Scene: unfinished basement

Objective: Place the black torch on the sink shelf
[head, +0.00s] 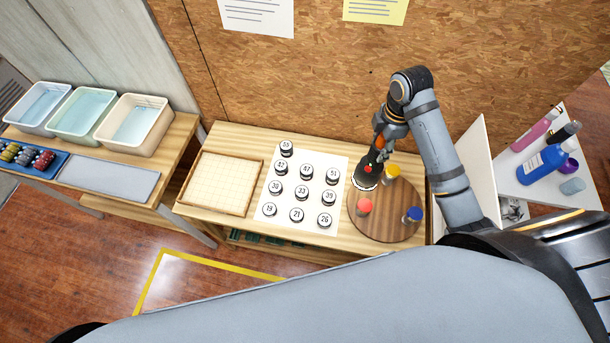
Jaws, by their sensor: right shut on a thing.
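My right gripper (385,133) reaches down from the right over the middle table and is shut on a black torch (369,168). The torch hangs at a slight tilt, with its pale-rimmed end down. It overlaps the left rear of a round wooden turntable (388,222); I cannot tell whether it touches it. The white sink shelf, which I take to be the white surface at the right (519,179), holds several bottles and small items. My left gripper is out of view.
Red (364,206), yellow (392,171) and blue (413,214) capped items stand on the turntable. Numbered black discs sit on a white sheet (262,214), beside a shallow wooden tray (186,193). A white upright panel (478,158) stands between table and shelf.

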